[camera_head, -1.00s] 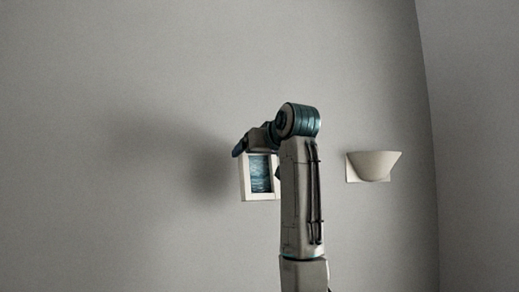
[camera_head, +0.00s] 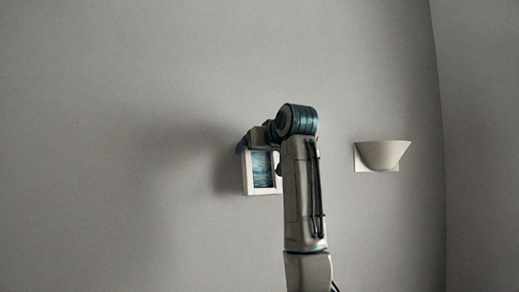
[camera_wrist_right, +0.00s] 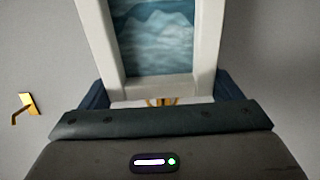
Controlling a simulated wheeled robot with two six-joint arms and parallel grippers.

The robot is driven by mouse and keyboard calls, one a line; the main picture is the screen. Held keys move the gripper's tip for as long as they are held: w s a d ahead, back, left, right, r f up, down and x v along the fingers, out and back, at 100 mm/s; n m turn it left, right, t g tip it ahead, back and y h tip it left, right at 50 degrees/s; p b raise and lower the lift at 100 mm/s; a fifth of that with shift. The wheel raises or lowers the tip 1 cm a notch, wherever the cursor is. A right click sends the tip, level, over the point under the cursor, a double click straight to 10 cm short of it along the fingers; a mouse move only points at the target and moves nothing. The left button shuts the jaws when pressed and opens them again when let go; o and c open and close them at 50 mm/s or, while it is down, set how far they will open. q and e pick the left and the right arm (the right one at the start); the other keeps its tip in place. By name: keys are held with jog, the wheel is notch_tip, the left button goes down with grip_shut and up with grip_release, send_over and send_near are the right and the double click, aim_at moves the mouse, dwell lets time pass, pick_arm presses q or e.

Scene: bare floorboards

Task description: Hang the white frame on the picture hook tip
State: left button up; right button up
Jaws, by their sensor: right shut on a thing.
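The white frame (camera_head: 248,183) holds a blue sea picture and hangs upright below my right gripper (camera_head: 244,146), in front of the wall. In the right wrist view the frame (camera_wrist_right: 98,40) fills the top middle, and my right gripper (camera_wrist_right: 160,100) is shut on its near edge. A small brass-coloured loop (camera_wrist_right: 162,102) shows at that edge, partly hidden. The brass picture hook (camera_wrist_right: 26,103) is on the wall at the left of the right wrist view, apart from the frame. In the head view my arm covers the frame's right side, and no hook shows. My left gripper is out of view.
A pale bowl-shaped wall lamp (camera_head: 383,154) on a square plate sticks out from the wall to the right of my right arm. The grey wall (camera_head: 100,100) left of the frame is bare, and a wall corner runs down the right side.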

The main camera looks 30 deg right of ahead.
dwell(0.3)
jog(key=o, duration=1.3)
jog(key=shift+c, duration=0.2)
jog(key=shift+s, duration=0.1)
jog(key=shift+s+b, duration=0.25)
jog(key=shift+b, duration=0.1)
jog(key=b+v, duration=0.5)
jog(key=v, duration=0.5)
jog(key=shift+b, duration=0.35)
